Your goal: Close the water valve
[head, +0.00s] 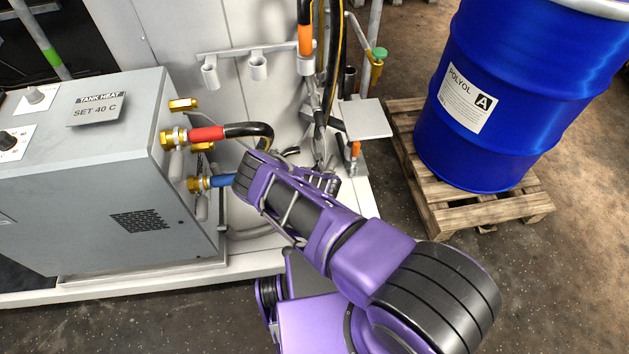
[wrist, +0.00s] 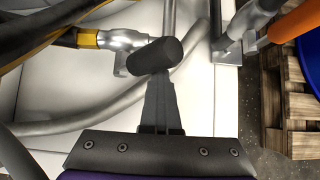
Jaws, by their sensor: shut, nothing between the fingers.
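In the wrist view, my gripper (wrist: 158,84) points away from the camera with its fingers together. A dark, cylinder-shaped grip (wrist: 155,55) lies at its fingertips, with a grey bar (wrist: 170,16) running up behind it. It looks like a lever handle. The fingers overlap its lower edge in the picture; I cannot tell whether they touch it. In the head view, my gripper (head: 322,182) is small and partly hidden by my purple arm, low in front of the white panel. Which part is the water valve is not clear there.
The grey heater box (head: 110,185) stands at the left with red (head: 206,134) and blue (head: 222,181) hose ends. A blue drum (head: 520,95) stands on a wooden pallet (head: 480,215) at the right. Hoses and a curved grey pipe (wrist: 100,122) crowd the area around my gripper.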

